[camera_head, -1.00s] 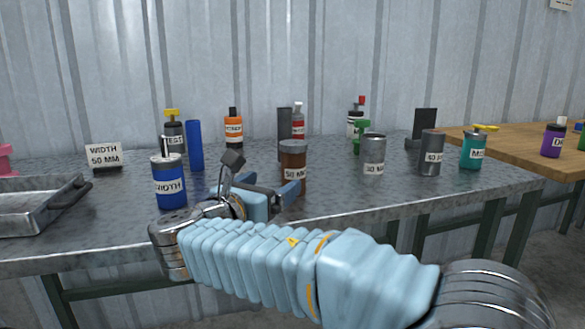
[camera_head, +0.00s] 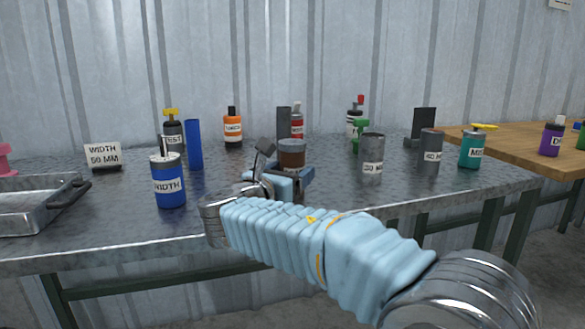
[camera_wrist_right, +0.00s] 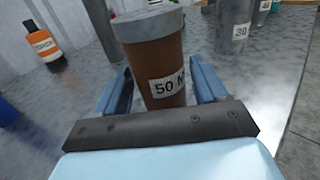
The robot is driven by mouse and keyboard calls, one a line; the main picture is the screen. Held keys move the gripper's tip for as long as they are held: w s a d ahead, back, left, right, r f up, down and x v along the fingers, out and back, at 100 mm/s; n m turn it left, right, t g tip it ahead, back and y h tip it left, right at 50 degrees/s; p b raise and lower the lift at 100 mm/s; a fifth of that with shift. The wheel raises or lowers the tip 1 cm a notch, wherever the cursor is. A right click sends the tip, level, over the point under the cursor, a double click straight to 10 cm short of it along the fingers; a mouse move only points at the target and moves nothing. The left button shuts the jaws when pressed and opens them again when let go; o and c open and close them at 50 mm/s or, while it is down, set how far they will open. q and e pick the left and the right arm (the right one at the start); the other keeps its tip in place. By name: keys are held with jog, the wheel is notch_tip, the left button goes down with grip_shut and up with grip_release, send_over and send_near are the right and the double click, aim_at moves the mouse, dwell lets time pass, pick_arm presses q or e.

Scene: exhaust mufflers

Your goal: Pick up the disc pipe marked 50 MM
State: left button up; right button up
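The disc pipe marked 50 MM (camera_head: 292,156) is a brown upright cylinder with a grey top on the metal table. In the right wrist view the pipe (camera_wrist_right: 155,55) stands between the two blue fingers, its label partly cut off. My right gripper (camera_head: 288,176) is open around it in the head view, hiding its lower part and label. In the wrist view my right gripper (camera_wrist_right: 165,85) shows a gap between the right finger and the pipe; contact on the left is unclear. My left gripper is not in view.
Grey pipes marked 30 MM (camera_head: 371,155) and 40 MM (camera_head: 431,150) stand to the right. Several bottles stand behind.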

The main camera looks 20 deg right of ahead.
jog(key=c, duration=0.8)
